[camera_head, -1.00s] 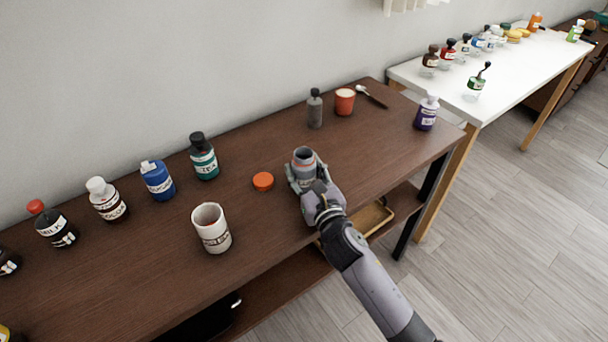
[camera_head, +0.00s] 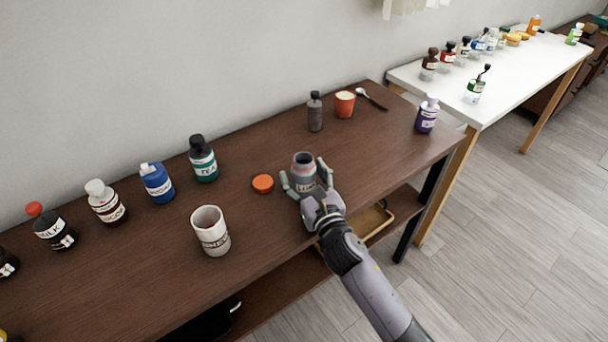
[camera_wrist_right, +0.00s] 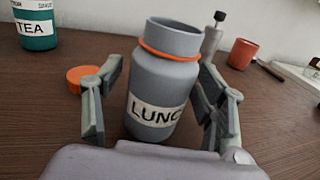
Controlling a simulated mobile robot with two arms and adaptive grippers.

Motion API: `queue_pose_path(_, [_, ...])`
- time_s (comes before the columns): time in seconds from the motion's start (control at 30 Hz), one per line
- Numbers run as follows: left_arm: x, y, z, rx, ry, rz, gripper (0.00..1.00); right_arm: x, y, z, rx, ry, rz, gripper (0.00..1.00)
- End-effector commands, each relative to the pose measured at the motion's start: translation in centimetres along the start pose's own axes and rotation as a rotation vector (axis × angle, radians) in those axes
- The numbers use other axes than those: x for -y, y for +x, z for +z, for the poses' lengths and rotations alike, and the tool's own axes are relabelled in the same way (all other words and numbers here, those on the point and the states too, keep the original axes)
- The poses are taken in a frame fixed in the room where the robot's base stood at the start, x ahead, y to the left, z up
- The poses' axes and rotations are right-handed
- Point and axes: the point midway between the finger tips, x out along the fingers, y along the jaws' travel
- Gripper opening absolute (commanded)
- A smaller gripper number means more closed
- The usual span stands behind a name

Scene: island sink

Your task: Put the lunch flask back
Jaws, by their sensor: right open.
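The grey lunch flask (camera_head: 303,170) stands upright and uncapped on the dark wooden table, with an orange ring below its open mouth. In the right wrist view the flask (camera_wrist_right: 160,85) shows a label reading "LUNC", the rest cut off at its side. My right gripper (camera_head: 306,178) is open, with one finger on each side of the flask; in the wrist view (camera_wrist_right: 160,95) gaps show between the fingers and the flask. An orange lid (camera_head: 263,184) lies on the table just left of the flask and also shows in the wrist view (camera_wrist_right: 86,78). My left gripper is not in view.
A white labelled cup (camera_head: 211,232) stands front left. Tea (camera_head: 203,160), blue (camera_head: 158,183) and other bottles line the back left. A grey bottle (camera_head: 315,112), an orange cup (camera_head: 345,104), a spoon (camera_head: 372,98) and a purple bottle (camera_head: 427,116) stand or lie further right. The table between is clear.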

Motion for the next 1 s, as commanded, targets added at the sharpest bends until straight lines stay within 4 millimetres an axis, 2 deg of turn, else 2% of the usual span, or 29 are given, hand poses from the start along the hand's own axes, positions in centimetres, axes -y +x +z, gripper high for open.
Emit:
queue_pose_path(0.13, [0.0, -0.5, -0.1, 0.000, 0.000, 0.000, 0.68, 0.0, 0.0, 0.6, 0.001, 0.000, 0.000, 0.65])
queue_pose_path(0.27, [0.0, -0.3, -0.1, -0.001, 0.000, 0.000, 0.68, 0.0, -1.8, 0.2, -0.001, -0.002, 0.000, 0.65])
queue_pose_path(0.5, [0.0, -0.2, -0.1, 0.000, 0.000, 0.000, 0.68, 0.0, -7.0, 0.1, -0.002, -0.001, 0.001, 0.65])
queue_pose_path(0.7, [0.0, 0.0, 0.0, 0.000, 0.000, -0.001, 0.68, 0.0, -10.4, 0.1, -0.001, 0.000, 0.000, 0.65])
queue_pose_path(0.83, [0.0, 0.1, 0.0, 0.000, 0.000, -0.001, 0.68, 0.0, -11.6, 0.2, -0.001, -0.001, 0.000, 0.65])
queue_pose_path(1.0, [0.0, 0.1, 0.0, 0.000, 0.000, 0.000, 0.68, 0.0, -12.0, 0.3, 0.001, 0.000, -0.001, 0.65])
